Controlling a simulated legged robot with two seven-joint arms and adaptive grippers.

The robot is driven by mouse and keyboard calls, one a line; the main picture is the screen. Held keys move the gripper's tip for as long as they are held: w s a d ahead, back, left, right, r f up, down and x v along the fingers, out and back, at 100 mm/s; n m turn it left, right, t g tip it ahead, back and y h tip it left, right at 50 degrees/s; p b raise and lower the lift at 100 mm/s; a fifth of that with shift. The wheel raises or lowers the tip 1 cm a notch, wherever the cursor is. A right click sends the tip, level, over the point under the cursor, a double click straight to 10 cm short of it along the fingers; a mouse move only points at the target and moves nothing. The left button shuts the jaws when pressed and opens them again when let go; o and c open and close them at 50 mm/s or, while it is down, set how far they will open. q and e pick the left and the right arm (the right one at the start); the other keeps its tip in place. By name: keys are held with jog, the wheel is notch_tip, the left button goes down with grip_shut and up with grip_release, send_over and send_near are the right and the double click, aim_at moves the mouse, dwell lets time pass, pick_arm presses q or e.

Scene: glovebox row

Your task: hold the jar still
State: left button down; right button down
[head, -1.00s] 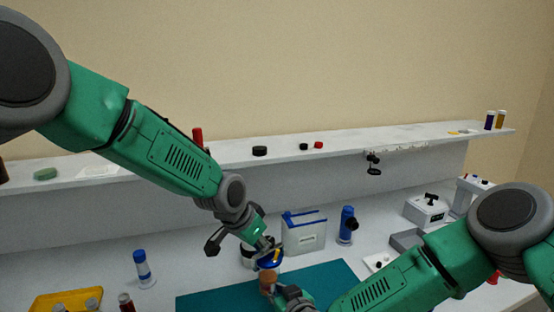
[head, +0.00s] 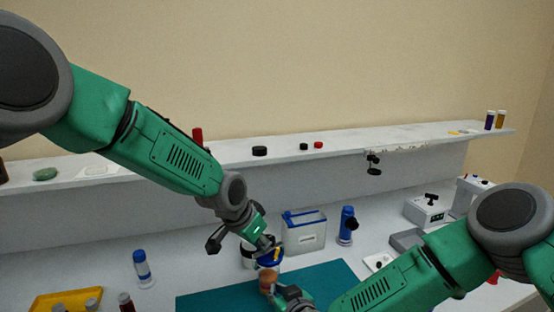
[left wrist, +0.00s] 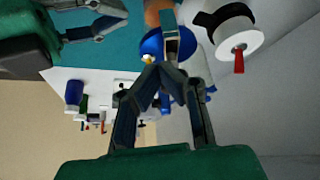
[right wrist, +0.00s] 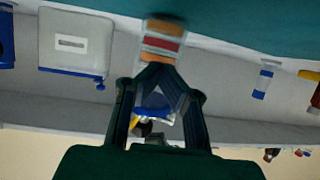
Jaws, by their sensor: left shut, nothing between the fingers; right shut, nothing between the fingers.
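The jar (head: 267,280) is orange-brown and stands upright at the back of the teal mat. A blue lid (head: 266,261) with a yellow mark shows at its top; I cannot tell whether it is seated. My left gripper (head: 270,246) is shut and empty, pointing down at the lid, which also shows behind its fingertips in the left wrist view (left wrist: 151,44). My right gripper (head: 277,290) is shut and empty, close beside the jar. In the right wrist view the jar's banded side (right wrist: 162,44) shows just beyond the fingertips; contact is unclear.
A white container (head: 247,252) with a black band stands behind the jar. A blue-lidded box (head: 304,233) and a blue bottle (head: 346,226) are at the back. A blue-capped vial (head: 143,268) and a yellow tray (head: 66,298) are at left. The mat's right side (head: 325,280) is clear.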

pick_arm(q)
jog(key=shift+w+a, duration=0.5)
jog(key=shift+a, duration=0.05)
dwell(0.4)
jog(key=shift+a, duration=0.15)
jog(key=shift+s+a, duration=0.15)
jog(key=shift+a, duration=0.05)
jog(key=shift+r, duration=3.05)
jog(key=shift+s+d+f, duration=0.25)
jog(key=shift+s+f, duration=0.05)
jog(key=shift+f, duration=0.7)
jog(key=shift+s+d+f, duration=0.2)
jog(key=shift+s+f, duration=0.1)
jog(key=shift+f, duration=0.75)
jog(key=shift+s+d+f, duration=0.25)
jog(key=shift+s+f, duration=0.05)
jog(key=shift+f, duration=0.7)
